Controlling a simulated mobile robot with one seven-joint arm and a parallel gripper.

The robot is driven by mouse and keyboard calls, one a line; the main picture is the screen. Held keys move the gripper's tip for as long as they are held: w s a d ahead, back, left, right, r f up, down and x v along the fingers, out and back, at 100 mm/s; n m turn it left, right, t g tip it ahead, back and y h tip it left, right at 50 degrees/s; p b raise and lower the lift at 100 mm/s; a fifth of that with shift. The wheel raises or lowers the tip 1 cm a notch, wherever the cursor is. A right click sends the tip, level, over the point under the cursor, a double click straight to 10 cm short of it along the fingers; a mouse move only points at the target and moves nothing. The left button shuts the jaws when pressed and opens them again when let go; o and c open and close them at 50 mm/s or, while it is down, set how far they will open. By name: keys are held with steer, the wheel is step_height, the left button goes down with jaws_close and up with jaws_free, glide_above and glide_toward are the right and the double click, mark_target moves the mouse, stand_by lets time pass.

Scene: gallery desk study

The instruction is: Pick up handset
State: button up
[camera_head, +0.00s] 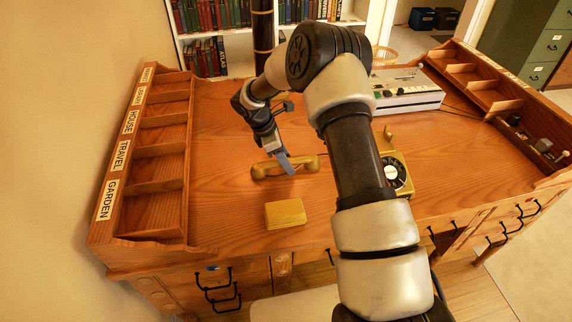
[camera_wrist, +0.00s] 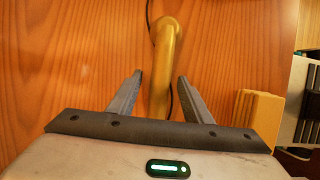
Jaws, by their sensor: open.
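A golden-yellow telephone handset (camera_head: 267,169) lies on the wooden desk in the head view, left of the phone base. My gripper (camera_head: 287,168) is over the handset, near its right half. In the wrist view the handset (camera_wrist: 164,62) runs upward from between the two open fingers of my gripper (camera_wrist: 158,80). The fingers stand apart, one on each side of the handset's grip, with gaps. The handset's near end is hidden behind the gripper body. The yellow phone base (camera_head: 396,172) with a black dial is partly hidden by my arm.
A yellow block (camera_head: 285,213) lies near the desk's front edge and shows at right in the wrist view (camera_wrist: 258,108). Labelled compartments (camera_head: 160,160) line the left side, others the right. A grey-white machine (camera_head: 408,92) stands behind. The desk left of the handset is clear.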

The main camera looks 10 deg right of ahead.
steer(key=shift+f, duration=0.15)
jaws_close()
stand_by(0.4)
